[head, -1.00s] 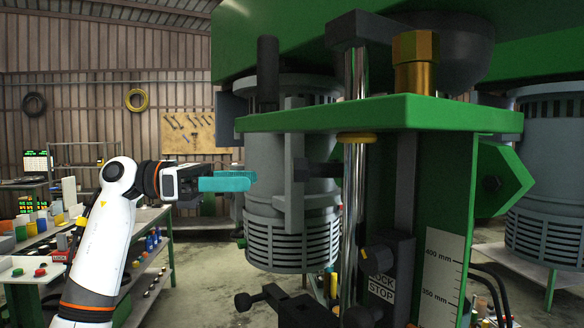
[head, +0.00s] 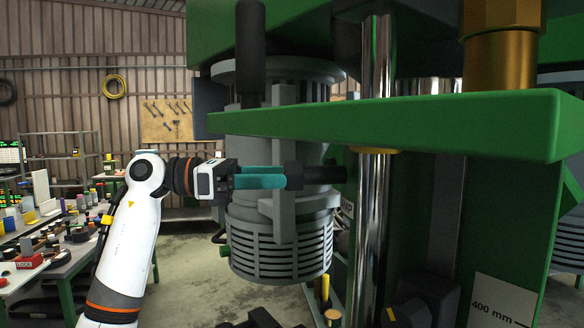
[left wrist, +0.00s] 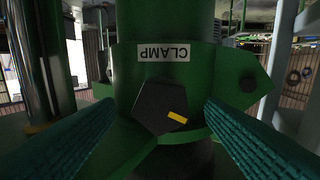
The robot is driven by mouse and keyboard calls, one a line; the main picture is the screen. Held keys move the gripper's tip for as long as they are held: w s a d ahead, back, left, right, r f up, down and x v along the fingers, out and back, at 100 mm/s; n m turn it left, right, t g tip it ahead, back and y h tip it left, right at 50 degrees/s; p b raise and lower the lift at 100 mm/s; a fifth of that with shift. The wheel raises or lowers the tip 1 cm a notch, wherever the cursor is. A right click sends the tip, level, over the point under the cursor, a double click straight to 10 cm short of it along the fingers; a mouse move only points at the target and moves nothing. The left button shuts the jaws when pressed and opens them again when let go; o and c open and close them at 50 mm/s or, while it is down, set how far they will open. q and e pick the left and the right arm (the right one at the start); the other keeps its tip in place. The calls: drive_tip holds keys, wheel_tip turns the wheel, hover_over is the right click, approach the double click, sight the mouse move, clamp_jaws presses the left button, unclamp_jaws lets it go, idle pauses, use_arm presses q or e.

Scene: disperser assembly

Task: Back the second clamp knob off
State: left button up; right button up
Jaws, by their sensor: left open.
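A dark faceted clamp knob (left wrist: 155,105) with a yellow mark shows in the left wrist view, on a green clamp body below an upside-down CLAMP label (left wrist: 166,52). In the head view a dark knob (head: 322,175) sticks out in front of the grey motor housing. My left gripper (head: 282,177) has teal fingers and is open, with its tips at the near end of this knob. In the wrist view the fingers lie on both sides of the knob, with a gap visible to each. Contact cannot be seen. My right gripper is not in view.
A green shelf-like beam (head: 400,122) runs just above the knob. A shiny steel column (head: 378,215) stands to its right. The ribbed motor housing (head: 275,245) is behind the fingers. A cluttered workbench (head: 60,255) stands at the left.

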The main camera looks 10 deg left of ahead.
sight(291, 189)
use_arm(q)
drive_tip(key=shift+p+x, duration=0.45)
drive_tip(key=shift+x, duration=1.6)
drive_tip(key=shift+w, duration=0.1)
drive_tip(key=shift+a, duration=0.1)
drive_tip(key=c, duration=0.9)
